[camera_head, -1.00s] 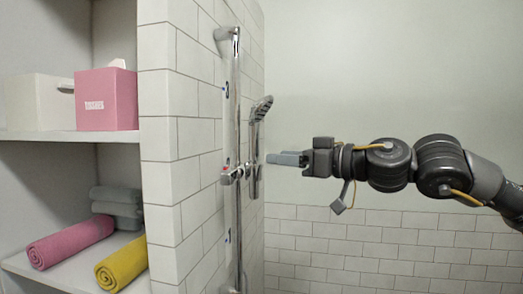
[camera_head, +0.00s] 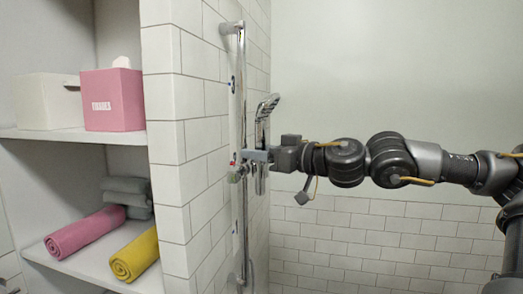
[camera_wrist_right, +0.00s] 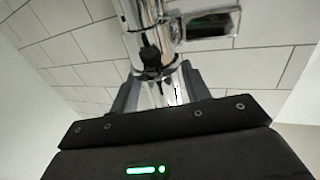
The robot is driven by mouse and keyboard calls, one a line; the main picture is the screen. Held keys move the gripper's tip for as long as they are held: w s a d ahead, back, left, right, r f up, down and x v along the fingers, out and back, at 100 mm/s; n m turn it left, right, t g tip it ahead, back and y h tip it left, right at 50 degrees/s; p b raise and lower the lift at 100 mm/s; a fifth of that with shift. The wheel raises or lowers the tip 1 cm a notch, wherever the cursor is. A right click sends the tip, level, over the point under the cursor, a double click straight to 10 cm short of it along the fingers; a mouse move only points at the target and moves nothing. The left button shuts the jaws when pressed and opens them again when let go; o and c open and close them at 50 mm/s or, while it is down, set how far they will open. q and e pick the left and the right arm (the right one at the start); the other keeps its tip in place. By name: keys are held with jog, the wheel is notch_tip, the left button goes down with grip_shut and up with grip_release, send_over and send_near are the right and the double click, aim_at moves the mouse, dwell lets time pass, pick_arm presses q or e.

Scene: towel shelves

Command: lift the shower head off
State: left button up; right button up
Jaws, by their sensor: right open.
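The chrome shower head (camera_head: 268,104) sits in its holder on the vertical rail (camera_head: 242,80), handle down and face tilted up to the right. My right gripper (camera_head: 257,155) comes in from the right at the handle, level with the holder. In the right wrist view the open fingers of the gripper (camera_wrist_right: 160,92) stand on either side of the chrome handle (camera_wrist_right: 169,95). Whether they touch it I cannot tell. In the head view the fingers hide part of the handle and holder. My left gripper is not in view.
The rail runs along a white tiled wall (camera_head: 193,120). On the left, shelves hold a pink tissue box (camera_head: 113,104), a white bin (camera_head: 47,102), and pink (camera_head: 85,232), yellow (camera_head: 135,255) and grey towels (camera_head: 127,192). The space right of the rail is free apart from my arm.

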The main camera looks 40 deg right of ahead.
aim_at(264, 118)
jog(key=shift+c, duration=0.2)
grip_shut()
jog(key=shift+r, duration=0.15)
notch_tip(264, 118, up, 7)
jog(key=p, duration=0.8)
jog(key=shift+r+p, duration=0.2)
jog(key=shift+p, duration=0.1)
jog(key=shift+r+p, duration=0.6)
jog(key=shift+r, duration=0.6)
jog(key=shift+s, duration=0.15)
